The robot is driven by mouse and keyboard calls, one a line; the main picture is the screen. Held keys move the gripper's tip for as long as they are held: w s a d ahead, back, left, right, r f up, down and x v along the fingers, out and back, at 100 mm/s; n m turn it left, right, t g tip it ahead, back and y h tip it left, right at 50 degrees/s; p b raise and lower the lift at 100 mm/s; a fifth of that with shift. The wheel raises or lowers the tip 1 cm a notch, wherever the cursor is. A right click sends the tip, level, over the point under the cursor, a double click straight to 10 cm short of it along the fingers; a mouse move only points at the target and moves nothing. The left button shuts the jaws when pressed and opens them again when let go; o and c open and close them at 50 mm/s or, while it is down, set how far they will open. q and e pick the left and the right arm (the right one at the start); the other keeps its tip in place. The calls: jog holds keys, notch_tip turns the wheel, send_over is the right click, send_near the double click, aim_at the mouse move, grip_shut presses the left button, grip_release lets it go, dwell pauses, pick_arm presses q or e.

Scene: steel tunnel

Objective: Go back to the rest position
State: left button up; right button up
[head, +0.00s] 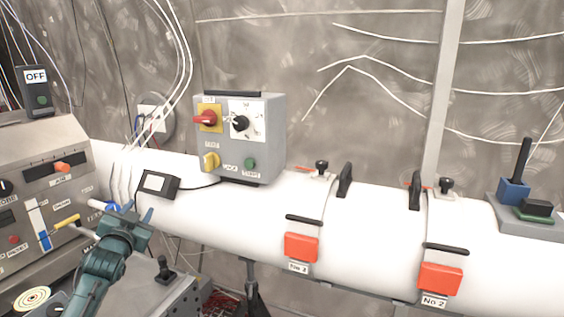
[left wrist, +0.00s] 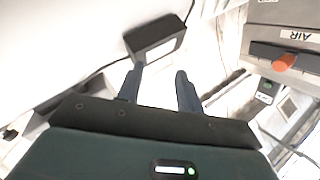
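My left gripper (head: 129,212) is at the lower left of the head view, in front of the white pipe (head: 390,235) and beside the grey console (head: 85,160). In the left wrist view its two dark fingers (left wrist: 160,88) stand apart with nothing between them. A small black box (head: 158,184) with a pale face sits on the pipe beyond the gripper. It also shows in the left wrist view (left wrist: 154,40), apart from the fingertips. My right gripper is in neither view.
A grey control box (head: 240,137) with red, black and yellow knobs stands on the pipe. Two red latches, No 3 (head: 301,247) and No 2 (head: 440,277), hang on its front. A joystick unit (head: 528,200) is at the right. White cables run down near my left gripper.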

pick_arm(q)
jog(key=s+d+f+g+h, duration=0.2)
jog(key=s+d+f, duration=0.4)
jog(key=f, duration=0.4)
jog(key=s+d+f+g+h, duration=0.15)
jog(key=s+d+f, duration=0.25)
jog(key=s+f, duration=0.5)
jog(key=s+d+f+g, duration=0.1)
jog(key=s+d+f, duration=0.2)
jog(key=s, duration=0.5)
jog(key=s+d+f+n+g+h, duration=0.1)
jog(key=s+d+f, duration=0.2)
jog(key=s, duration=0.5)
jog(key=s+d+f+g+h, duration=0.1)
jog(key=s+d+f+g, duration=0.1)
jog(key=s+d, duration=0.3)
jog(key=s+f, duration=0.1)
jog(key=s, duration=0.2)
jog(key=shift+s+d+f+n, duration=0.15)
jog(key=shift+s+n, duration=0.15)
jog(key=shift+s, duration=0.05)
